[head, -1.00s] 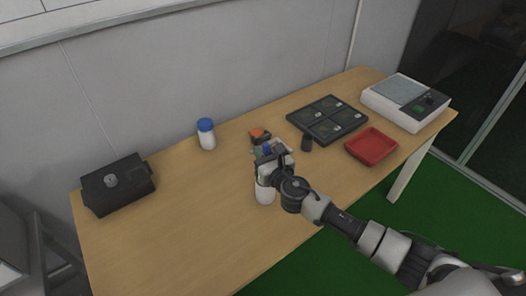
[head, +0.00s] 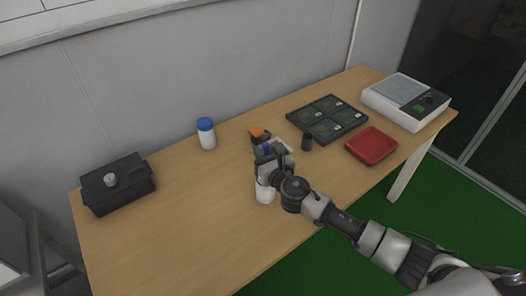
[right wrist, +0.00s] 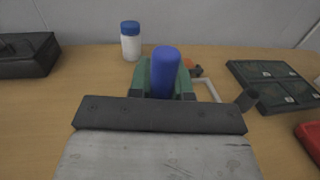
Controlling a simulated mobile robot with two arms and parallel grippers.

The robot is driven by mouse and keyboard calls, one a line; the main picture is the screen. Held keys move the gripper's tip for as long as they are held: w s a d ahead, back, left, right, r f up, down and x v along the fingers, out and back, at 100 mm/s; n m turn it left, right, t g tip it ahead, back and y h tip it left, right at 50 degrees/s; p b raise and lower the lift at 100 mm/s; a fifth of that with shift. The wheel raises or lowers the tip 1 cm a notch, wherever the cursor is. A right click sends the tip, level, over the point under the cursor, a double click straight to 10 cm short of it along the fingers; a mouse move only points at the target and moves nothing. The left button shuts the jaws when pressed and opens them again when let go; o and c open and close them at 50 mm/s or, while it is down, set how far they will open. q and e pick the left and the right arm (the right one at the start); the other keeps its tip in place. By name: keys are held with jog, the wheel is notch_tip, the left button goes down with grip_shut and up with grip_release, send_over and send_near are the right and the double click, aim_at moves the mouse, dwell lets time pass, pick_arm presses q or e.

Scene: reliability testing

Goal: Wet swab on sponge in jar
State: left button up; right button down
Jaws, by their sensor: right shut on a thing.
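My right gripper (head: 268,159) is over the near middle of the table. It is shut on an upright blue cylinder, which looks like the swab's handle (right wrist: 163,72), held between green finger pads in the right wrist view. A white jar (head: 265,193) stands on the table directly below the gripper in the head view. The gripper covers the jar's top, so the swab's tip and any sponge are hidden. I cannot tell whether the tip is inside the jar. My left gripper is not in view.
A white bottle with a blue cap (head: 206,134) stands behind left. A black box (head: 118,186) is at the far left. An orange-and-black item (head: 259,134), a dark small cylinder (head: 307,141), a black divided tray (head: 327,119), a red tray (head: 371,146) and a white device (head: 405,101) are right. The left-middle table is clear.

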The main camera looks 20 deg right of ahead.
jog(key=shift+f, duration=0.35)
jog(key=shift+s+f, duration=0.1)
dwell(1.0)
notch_tip(320, 180, up, 7)
jog(key=p, duration=0.6)
jog(key=shift+p, duration=0.3)
dwell(0.5)
